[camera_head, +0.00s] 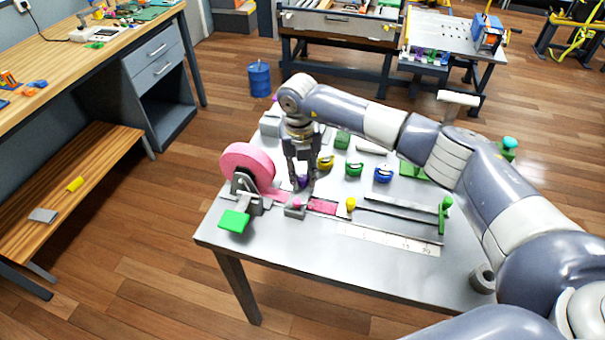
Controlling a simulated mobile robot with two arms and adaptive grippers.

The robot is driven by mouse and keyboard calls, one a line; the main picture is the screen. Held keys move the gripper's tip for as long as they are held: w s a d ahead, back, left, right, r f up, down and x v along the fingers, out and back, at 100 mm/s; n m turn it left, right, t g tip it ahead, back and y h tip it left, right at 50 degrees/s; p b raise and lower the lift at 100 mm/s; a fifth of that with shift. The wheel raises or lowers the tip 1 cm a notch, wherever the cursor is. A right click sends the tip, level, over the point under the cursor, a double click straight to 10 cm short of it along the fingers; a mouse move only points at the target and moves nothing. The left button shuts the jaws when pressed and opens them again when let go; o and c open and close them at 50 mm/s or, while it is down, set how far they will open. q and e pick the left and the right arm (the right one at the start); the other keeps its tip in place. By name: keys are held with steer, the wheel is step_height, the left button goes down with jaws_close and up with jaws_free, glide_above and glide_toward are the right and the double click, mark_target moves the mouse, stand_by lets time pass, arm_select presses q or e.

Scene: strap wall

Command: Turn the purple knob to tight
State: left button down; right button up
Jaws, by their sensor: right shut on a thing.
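The purple knob (303,181) is low between the fingers of my right gripper (301,182), above the metal table (290,255). Only a small part of it shows. The gripper points down and is shut on it. I cannot make out any mark for how tight the knob is. My left gripper is out of view.
A pink strap roll (247,163) stands left of the gripper, with a green pad (234,221) in front. A yellow knob (351,204) and a green upright handle (445,212) lie to the right. Green and blue knobs (383,174) sit behind; my right arm crosses above them.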

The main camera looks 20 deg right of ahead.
mark_target(301, 178)
steer(key=shift+w+r, duration=0.1)
steer(key=o, duration=1)
steer(key=shift+o, duration=0.4)
step_height(301, 178, up, 12)
steer(key=shift+a, duration=0.25)
